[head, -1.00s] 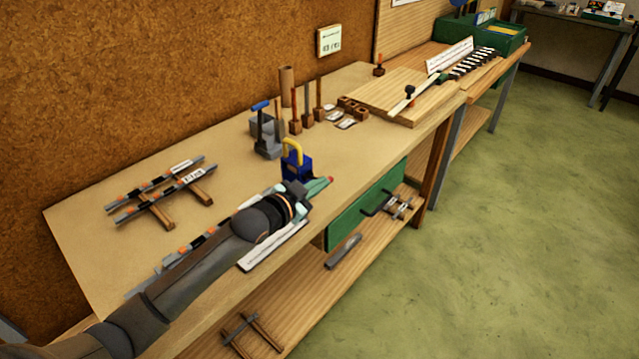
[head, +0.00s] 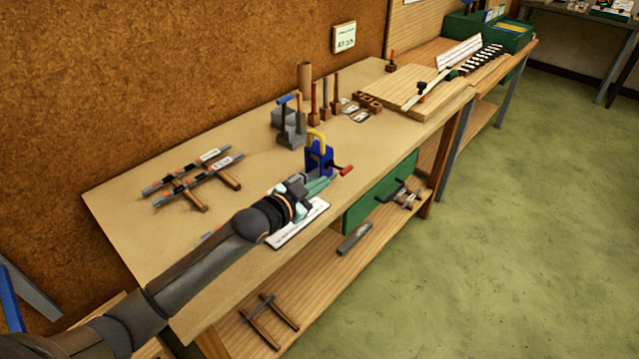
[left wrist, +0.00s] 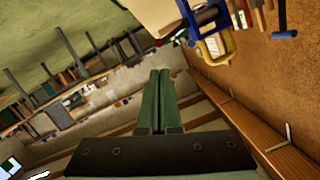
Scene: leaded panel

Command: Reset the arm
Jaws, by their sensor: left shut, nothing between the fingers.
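My left gripper (head: 318,187) is over the front part of the workbench in the head view, its arm coming in from the lower left. Its green fingers are shut with nothing between them, as the left wrist view (left wrist: 158,100) also shows. A blue clamp tool with a yellow loop (head: 318,155) and a red-tipped handle stands just beyond the fingertips; it also shows at the top of the left wrist view (left wrist: 210,28). From these views I cannot tell whether they touch. My right gripper is in neither view.
The workbench (head: 130,215) holds slatted racks with grey strips (head: 195,178), upright tools in blocks (head: 312,105) and a wooden board (head: 405,88). A white card (head: 290,230) lies partly under my arm. A green drawer (head: 365,205) hangs below the front edge. Green floor is clear at right.

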